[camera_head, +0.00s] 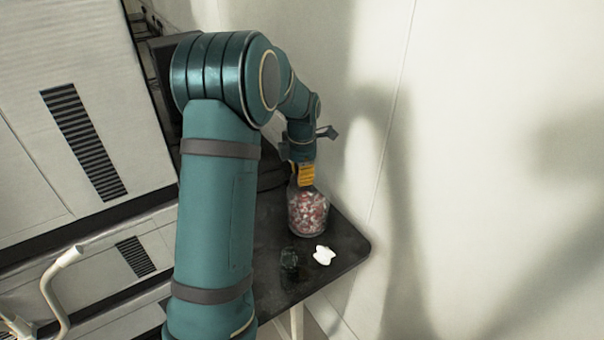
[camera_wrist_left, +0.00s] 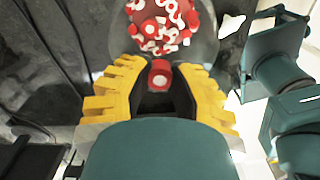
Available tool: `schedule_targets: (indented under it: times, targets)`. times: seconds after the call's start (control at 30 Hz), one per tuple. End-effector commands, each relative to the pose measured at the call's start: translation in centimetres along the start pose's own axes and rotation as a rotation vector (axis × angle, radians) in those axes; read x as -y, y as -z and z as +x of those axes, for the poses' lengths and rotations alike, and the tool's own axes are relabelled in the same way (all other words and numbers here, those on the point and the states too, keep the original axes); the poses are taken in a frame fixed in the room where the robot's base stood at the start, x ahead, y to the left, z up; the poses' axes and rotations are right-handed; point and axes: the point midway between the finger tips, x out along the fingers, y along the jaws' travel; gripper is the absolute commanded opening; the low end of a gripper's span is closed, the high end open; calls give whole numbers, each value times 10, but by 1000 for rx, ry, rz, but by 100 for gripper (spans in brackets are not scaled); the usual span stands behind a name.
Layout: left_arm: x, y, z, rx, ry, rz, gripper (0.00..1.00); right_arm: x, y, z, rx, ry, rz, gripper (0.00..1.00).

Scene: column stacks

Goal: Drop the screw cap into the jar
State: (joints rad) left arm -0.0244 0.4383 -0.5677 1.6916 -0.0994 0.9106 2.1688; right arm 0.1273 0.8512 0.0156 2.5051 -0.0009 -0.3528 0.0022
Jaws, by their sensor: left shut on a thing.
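The jar (camera_head: 308,214) is clear and holds many red and white pieces. It stands upright on the dark table. The jar (camera_wrist_left: 203,42) also fills the top middle of the left wrist view. My left gripper (camera_head: 305,180), with yellow fingers, is right above the jar's mouth in the head view. In the left wrist view my left gripper (camera_wrist_left: 160,79) is shut on a small red screw cap (camera_wrist_left: 160,74) between its fingertips. The cap is hidden in the head view. The exact height of the cap over the jar's rim cannot be told. My right gripper is not in view.
The dark table (camera_head: 339,247) ends in a rounded corner near a pale wall (camera_head: 480,150). A white, irregular object (camera_head: 323,255) and a small dark, glassy object (camera_head: 289,261) stand in front of the jar. White, vented panels (camera_head: 70,110) are at the left.

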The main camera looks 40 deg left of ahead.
Motion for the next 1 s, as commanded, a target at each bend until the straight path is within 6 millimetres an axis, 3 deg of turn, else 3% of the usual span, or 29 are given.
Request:
schedule_targets:
  times: [0.03, 0.1, 0.53, 1.0]
  targets:
    - [0, 0, 0, 0, 0, 0, 29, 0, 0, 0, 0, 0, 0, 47]
    - [0, 0, 0, 0, 0, 0, 54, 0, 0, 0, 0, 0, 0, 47]
    - [0, 0, -9, 2, -1, 1, 54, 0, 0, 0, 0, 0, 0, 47]
    - [0, 0, -95, 3, -3, 1, 54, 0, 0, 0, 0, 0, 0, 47]
